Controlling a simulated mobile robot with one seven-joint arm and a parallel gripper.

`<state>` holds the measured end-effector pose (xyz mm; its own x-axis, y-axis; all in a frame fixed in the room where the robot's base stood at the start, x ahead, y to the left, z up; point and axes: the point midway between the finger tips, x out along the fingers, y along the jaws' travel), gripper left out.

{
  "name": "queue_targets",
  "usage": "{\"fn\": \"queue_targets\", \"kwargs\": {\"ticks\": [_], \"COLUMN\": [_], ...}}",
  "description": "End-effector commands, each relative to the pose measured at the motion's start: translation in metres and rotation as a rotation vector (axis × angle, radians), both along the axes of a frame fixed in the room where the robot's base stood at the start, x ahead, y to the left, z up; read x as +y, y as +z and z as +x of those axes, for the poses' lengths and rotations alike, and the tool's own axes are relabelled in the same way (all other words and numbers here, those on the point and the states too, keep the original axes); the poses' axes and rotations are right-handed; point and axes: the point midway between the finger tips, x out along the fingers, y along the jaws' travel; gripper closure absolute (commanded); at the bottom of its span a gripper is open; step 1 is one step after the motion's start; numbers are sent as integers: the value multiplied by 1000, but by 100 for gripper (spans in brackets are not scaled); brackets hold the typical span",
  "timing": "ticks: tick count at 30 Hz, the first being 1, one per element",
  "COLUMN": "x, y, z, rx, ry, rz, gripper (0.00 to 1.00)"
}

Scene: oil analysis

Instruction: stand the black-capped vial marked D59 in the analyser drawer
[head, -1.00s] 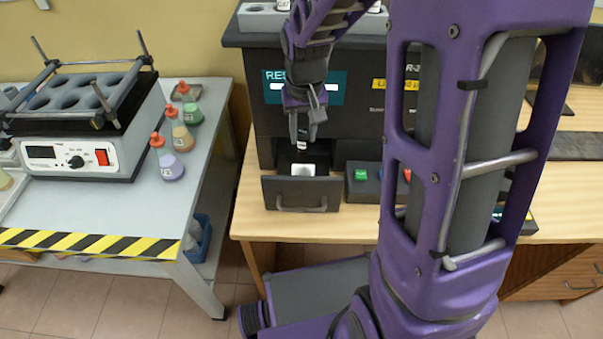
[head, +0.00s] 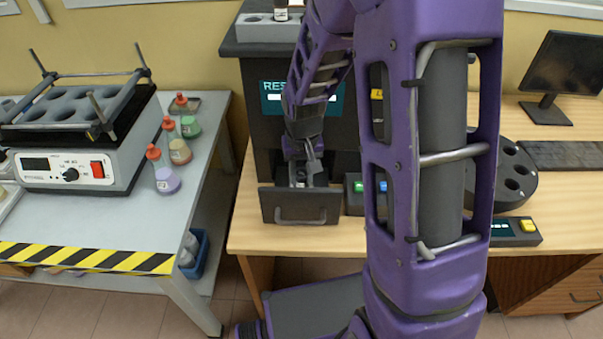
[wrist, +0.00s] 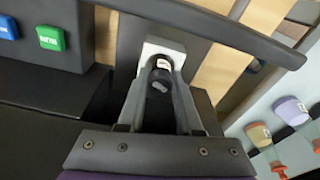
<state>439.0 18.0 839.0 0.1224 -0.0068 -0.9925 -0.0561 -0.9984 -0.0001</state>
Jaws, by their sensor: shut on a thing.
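The black-capped vial (wrist: 161,77) is between the fingers of my gripper (wrist: 161,88) in the wrist view, cap toward the camera. Part of its white label shows; the marking is not readable. Beyond it is a white square holder (wrist: 150,47) in the open analyser drawer (head: 299,207). The vial lines up with the holder, but I cannot tell whether its base touches it. In the head view my gripper (head: 304,170) is low in the drawer, behind its front panel, and hides the vial.
Green and blue buttons (head: 383,187) sit right of the drawer. A rack with another vial (head: 281,10) stands on the analyser (head: 245,100).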

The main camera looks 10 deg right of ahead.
Motion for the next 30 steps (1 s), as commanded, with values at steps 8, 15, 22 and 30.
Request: {"fn": "queue_targets", "kwargs": {"ticks": [8,15,22,30], "x": [0,0,0,1], "y": [-2,-1,24,83], "z": [0,0,-1,-9], "rx": [0,0,-4,-5], "ry": [0,0,0,0], "rz": [0,0,0,1], "gripper": [36,36,36,36]}}
